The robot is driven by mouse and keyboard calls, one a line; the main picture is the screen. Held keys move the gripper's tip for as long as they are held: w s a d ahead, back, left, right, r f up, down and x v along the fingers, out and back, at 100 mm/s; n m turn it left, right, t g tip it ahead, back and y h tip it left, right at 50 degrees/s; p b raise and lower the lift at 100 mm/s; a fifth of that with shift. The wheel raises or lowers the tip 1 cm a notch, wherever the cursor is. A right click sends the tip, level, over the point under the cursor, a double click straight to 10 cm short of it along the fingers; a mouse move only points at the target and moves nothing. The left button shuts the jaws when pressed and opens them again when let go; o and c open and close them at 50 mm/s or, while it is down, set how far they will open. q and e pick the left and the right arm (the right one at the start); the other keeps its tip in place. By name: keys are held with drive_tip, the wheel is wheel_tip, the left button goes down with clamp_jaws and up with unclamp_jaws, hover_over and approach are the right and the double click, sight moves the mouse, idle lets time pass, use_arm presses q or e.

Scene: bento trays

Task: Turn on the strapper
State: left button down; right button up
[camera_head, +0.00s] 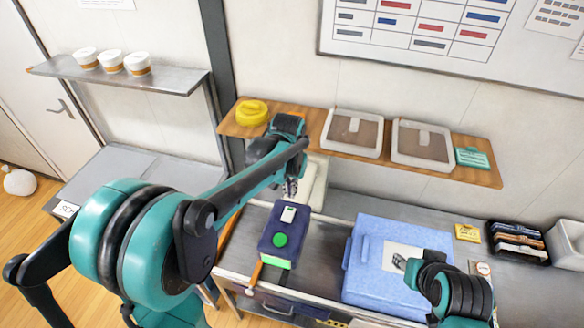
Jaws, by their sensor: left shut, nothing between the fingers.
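The strapper seems to be the dark navy device (271,247) on the metal counter, with a round green button (280,240) and a small white piece (288,214) on its top. My left gripper (290,190) points down just behind the device, above its far end. It is shut and empty; I cannot tell whether it touches anything. My right arm comes in at the lower right, over the right edge of the blue box; its fingers cannot be made out.
A large blue lidded box (372,252) stands right of the device. A wooden shelf (310,142) with two trays (353,134) (422,145) and a yellow coil (251,112) runs above the counter. A black organizer (517,243) stands at the right. An orange-handled tool (255,275) lies left of the device.

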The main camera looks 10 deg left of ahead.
use_arm(q)
wheel_tip(320, 180, up, 8)
drive_tip(key=w, duration=0.1)
drive_tip(key=shift+w+r, duration=0.15)
drive_tip(key=shift+w, duration=0.15)
idle(0.4)
